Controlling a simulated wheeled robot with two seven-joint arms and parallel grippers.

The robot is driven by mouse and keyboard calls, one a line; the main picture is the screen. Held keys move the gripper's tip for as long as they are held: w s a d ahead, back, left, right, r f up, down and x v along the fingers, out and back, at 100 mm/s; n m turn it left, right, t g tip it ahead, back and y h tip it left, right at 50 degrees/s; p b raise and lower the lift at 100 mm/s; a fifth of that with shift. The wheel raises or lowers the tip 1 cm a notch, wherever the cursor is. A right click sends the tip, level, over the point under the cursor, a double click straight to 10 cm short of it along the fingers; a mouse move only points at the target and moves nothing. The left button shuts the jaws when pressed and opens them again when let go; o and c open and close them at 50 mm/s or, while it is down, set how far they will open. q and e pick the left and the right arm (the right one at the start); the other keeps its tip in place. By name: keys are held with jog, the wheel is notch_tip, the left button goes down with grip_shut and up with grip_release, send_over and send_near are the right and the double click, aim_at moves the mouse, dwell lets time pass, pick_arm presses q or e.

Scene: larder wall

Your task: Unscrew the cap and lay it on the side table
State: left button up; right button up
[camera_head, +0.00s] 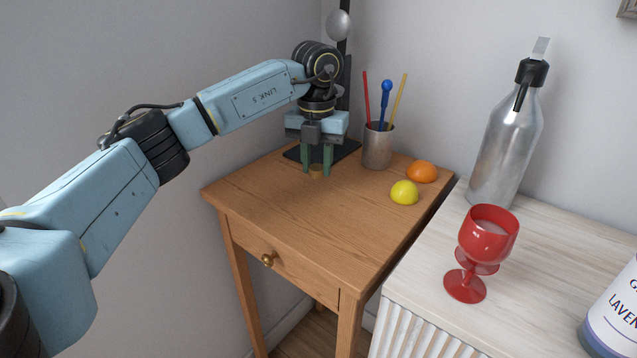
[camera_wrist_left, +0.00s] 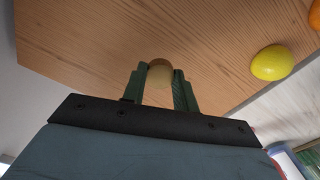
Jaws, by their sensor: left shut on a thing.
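My left gripper (camera_head: 316,172) is over the far left part of the wooden side table (camera_head: 300,218), pointing down. Its green fingers are shut on a small tan round cap (camera_wrist_left: 160,74). The cap also shows low between the fingertips in the head view (camera_head: 316,171). It is at or just above the tabletop; I cannot tell if it touches. A bottle with a lavender label (camera_head: 615,318) stands at the lower right edge of the head view, with its top outside the picture. My right gripper is not in view.
A metal cup (camera_head: 377,148) of pens, an orange (camera_head: 422,171) and a yellow lemon (camera_head: 404,193) stand right of the gripper. A black stand base (camera_head: 345,152) is behind it. A red goblet (camera_head: 487,235) and metal bottle (camera_head: 506,145) stand on the pale cabinet (camera_head: 420,280). The table's front is clear.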

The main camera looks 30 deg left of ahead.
aim_at(317, 167)
pick_arm(q)
jog(key=shift+f+b, duration=0.5)
jog(key=shift+f, duration=1.6)
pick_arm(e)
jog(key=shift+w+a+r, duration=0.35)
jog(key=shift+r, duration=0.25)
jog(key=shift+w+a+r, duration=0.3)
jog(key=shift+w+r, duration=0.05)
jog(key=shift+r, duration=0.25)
pick_arm(q)
jog(key=shift+f, duration=0.1)
jog(key=o, duration=1.1)
notch_tip(317, 167, up, 11)
jog(key=p, duration=0.3)
jog(key=shift+r, duration=0.6)
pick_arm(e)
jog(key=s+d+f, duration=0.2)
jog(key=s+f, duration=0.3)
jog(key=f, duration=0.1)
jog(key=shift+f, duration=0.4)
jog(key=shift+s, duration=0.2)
